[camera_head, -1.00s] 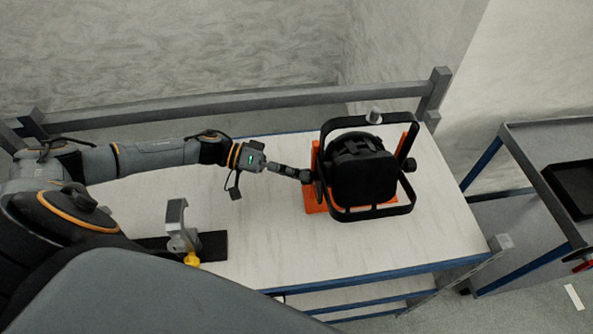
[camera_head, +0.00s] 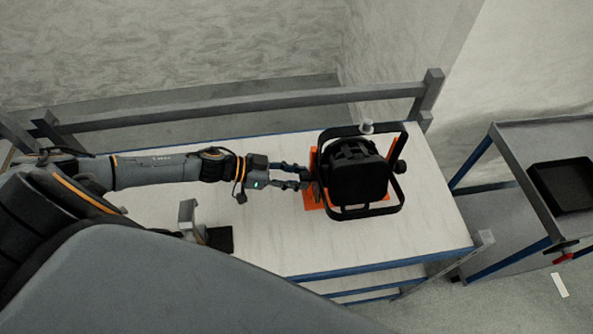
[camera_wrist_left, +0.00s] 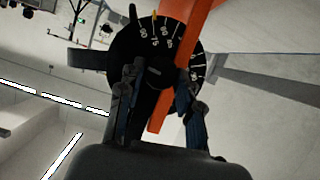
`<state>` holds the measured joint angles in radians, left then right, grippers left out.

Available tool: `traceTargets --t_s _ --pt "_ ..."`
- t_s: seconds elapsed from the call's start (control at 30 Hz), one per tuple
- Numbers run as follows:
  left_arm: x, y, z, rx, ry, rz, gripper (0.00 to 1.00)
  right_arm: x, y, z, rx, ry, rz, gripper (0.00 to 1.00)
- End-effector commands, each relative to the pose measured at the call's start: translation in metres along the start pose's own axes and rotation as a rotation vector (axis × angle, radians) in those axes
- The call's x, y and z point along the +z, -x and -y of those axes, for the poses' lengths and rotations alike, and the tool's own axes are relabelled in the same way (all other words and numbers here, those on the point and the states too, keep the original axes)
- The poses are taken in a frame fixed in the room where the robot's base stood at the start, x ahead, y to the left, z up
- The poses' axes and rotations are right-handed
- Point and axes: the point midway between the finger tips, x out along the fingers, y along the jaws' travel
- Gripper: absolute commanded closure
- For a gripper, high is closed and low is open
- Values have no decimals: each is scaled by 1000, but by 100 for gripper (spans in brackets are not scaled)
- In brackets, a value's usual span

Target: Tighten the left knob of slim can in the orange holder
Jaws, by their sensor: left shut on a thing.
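The slim can (camera_head: 357,178) is a black lamp with a black yoke, standing in the orange holder (camera_head: 309,199) on the table. My left gripper (camera_head: 304,178) reaches it from the left, at the can's left side. In the left wrist view, the fingers of my left gripper (camera_wrist_left: 158,90) are on both sides of the dark left knob (camera_wrist_left: 154,73) and shut on it. Behind the knob is a black disc with white scale marks (camera_wrist_left: 161,33), and an orange strip of the holder (camera_wrist_left: 190,45) crosses it. The right knob (camera_head: 400,167) sticks out on the can's far side.
The pale tabletop (camera_head: 420,225) is clear around the holder. A grey rail (camera_head: 240,103) runs behind the table. A cart with a black tray (camera_head: 565,185) stands at the right.

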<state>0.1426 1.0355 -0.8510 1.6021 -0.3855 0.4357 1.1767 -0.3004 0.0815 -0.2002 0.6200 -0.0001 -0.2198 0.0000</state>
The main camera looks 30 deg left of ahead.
Motion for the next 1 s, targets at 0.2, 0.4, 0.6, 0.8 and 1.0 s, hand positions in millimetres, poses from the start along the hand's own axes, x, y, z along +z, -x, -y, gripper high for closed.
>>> traceTargets --t_s 0.2,0.4,0.6,0.8,1.0 --pt "0 0 -3 -78 -183 -2 97 -1 4 1 -2 -1 -1 60" --pt "1 -1 -4 -144 -339 -3 97 -1 2 2 -3 -1 -1 60" --pt "2 -1 -5 -193 -460 -2 97 -1 -2 3 -3 -1 -1 60" --pt "1 -1 -5 -223 -538 -4 97 -1 -4 2 -3 -1 -1 60" --pt "1 -1 -5 -237 -574 -3 97 -1 -4 2 -3 -2 -1 60"
